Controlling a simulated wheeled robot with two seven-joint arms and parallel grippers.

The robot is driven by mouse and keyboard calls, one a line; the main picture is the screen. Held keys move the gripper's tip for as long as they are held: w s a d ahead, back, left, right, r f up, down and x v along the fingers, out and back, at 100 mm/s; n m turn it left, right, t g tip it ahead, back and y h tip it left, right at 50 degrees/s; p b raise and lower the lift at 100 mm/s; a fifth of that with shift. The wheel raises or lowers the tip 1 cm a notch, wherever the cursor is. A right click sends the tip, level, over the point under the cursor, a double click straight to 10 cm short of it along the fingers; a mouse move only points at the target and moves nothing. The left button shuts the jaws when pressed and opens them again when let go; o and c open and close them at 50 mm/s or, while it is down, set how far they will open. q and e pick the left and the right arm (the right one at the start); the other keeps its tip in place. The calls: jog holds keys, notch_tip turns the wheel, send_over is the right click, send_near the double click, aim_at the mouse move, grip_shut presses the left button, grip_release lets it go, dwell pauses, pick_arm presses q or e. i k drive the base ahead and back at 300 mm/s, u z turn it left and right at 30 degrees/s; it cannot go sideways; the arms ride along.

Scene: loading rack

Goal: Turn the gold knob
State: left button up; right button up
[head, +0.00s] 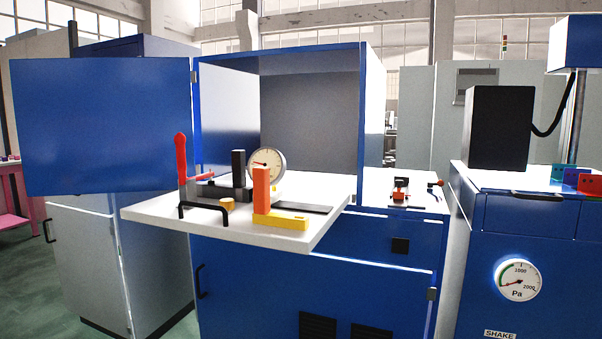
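The gold knob (228,204) is a small, short orange-gold cylinder on the white tray (163,215) that juts out from the open blue cabinet. It sits just right of a black bar handle and left of an orange upright block. Its turn position is too small to tell. Neither of my grippers shows in the head view.
On the tray stand a red lever (181,158), a black handle (203,206), an orange block (262,191) on a yellow base and a round gauge (266,164). The blue cabinet door (103,125) hangs open at left. A blue cabinet with a Pa gauge (518,280) stands right.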

aim_at(228, 203)
jog(key=z, duration=0.45)
jog(key=i, duration=0.4)
jog(key=u, duration=0.85)
jog(key=i, duration=0.6)
jog(key=z, duration=0.05)
